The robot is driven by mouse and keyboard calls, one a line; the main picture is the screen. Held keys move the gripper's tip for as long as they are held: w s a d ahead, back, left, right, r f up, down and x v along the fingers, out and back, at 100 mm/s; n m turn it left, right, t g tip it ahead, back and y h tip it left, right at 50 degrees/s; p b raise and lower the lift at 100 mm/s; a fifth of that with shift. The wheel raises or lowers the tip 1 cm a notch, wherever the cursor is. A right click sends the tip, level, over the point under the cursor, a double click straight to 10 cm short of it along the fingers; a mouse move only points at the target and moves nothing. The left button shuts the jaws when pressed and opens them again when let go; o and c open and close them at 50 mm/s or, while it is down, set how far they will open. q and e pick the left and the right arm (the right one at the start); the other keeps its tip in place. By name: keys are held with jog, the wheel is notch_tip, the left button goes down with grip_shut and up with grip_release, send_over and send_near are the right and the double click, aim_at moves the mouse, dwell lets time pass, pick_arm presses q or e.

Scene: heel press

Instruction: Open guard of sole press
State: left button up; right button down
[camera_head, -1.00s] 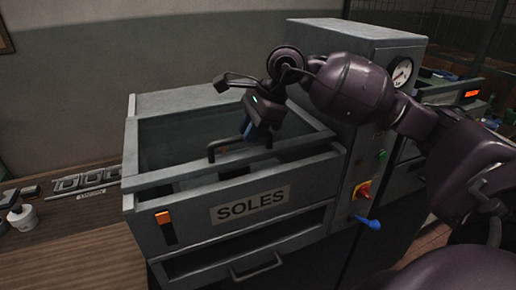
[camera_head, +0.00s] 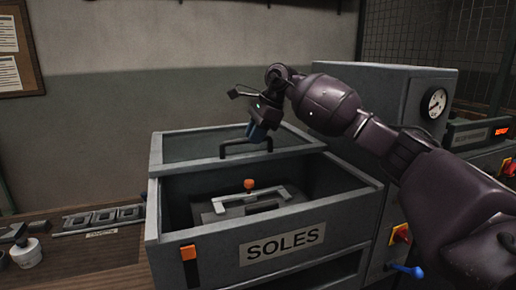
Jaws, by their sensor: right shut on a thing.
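The sole press (camera_head: 215,253) is a grey box with a "SOLES" label on its front. Its guard (camera_head: 180,147), a framed clear panel, stands raised at the back of the box. The guard's dark bar handle (camera_head: 232,148) is along the guard's near edge. My right gripper (camera_head: 257,136) is at the right part of this handle and shut on it; the fingertips are partly hidden. Inside the open box are a light metal bracket (camera_head: 283,192) and an orange knob (camera_head: 249,184). My left gripper is not in view.
A tall grey cabinet with a gauge (camera_head: 437,103) stands right of the press. A red-yellow switch (camera_head: 400,233) and blue lever (camera_head: 407,270) stick out at its front. A wooden bench at left holds metal parts (camera_head: 100,217) and a white bottle (camera_head: 27,252).

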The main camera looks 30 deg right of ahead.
aim_at(248, 149)
jog(key=w, duration=0.2)
jog(key=w+d+b, duration=0.1)
jog(key=w, duration=0.1)
jog(key=shift+f, duration=0.2)
jog(key=shift+w+d+r+b, duration=0.15)
jog(key=shift+w+b, duration=0.4)
jog(key=shift+w, duration=0.25)
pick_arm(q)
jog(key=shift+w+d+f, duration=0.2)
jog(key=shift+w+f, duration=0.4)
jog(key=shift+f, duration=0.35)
pick_arm(e)
jog(key=shift+w, duration=0.1)
jog(key=shift+r, duration=0.1)
jog(key=c, duration=1.1)
grip_release()
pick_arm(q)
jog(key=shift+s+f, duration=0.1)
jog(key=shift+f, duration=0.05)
